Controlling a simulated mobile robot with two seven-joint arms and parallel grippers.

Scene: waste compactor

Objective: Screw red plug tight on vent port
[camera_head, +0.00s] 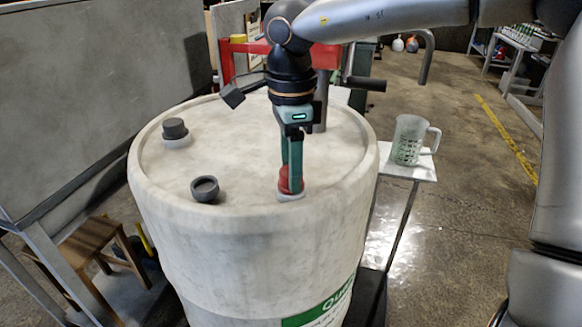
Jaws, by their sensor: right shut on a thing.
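A large off-white drum (230,240) stands upright in the middle of the head view. The red plug (284,181) is at the front right of the drum's lid. It sits at the vent port (290,197), whose pale collar shows just below it. My right gripper (291,180) points straight down over the port, with its green fingers shut on the red plug. The fingers hide part of the plug, and I cannot see the threads or any gap beneath it. My left gripper is not in view.
A dark grey cap (204,189) lies on the lid to the left, and another dark cap (174,128) sits on a raised port behind it. A clear mug (409,140) stands on a small white stand (424,168) right of the drum. A wooden stool (88,238) is at lower left.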

